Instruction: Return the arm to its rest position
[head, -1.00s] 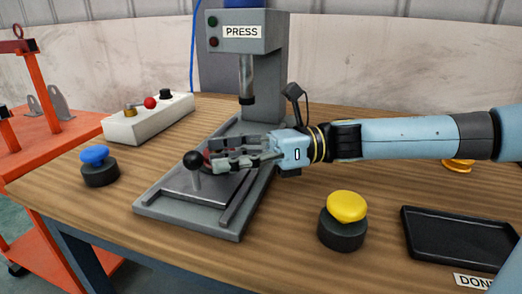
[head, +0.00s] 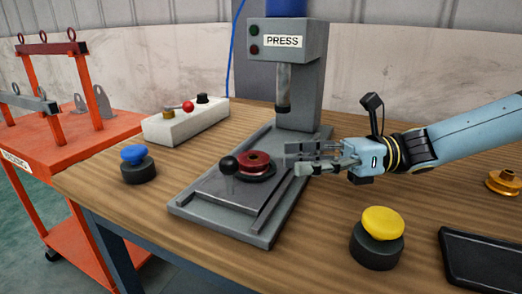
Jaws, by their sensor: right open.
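My right gripper (head: 303,158) is open and empty, with its fingers pointing left just right of a dark red, spool-like part (head: 257,164). The part sits on a dark round base on the sliding plate (head: 222,200) of the press (head: 298,75). A gap seems to lie between the fingertips and the part. My right arm comes in from the right edge, above the table. The press ram (head: 283,88) is raised, behind the part. My left gripper is not in view.
A black ball handle (head: 229,165) stands on the plate. A yellow button (head: 380,232), a black tray (head: 485,262) and a brass part (head: 503,183) are at right. A blue button (head: 136,163), a white control box (head: 187,124) and an orange cart (head: 75,150) are at left.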

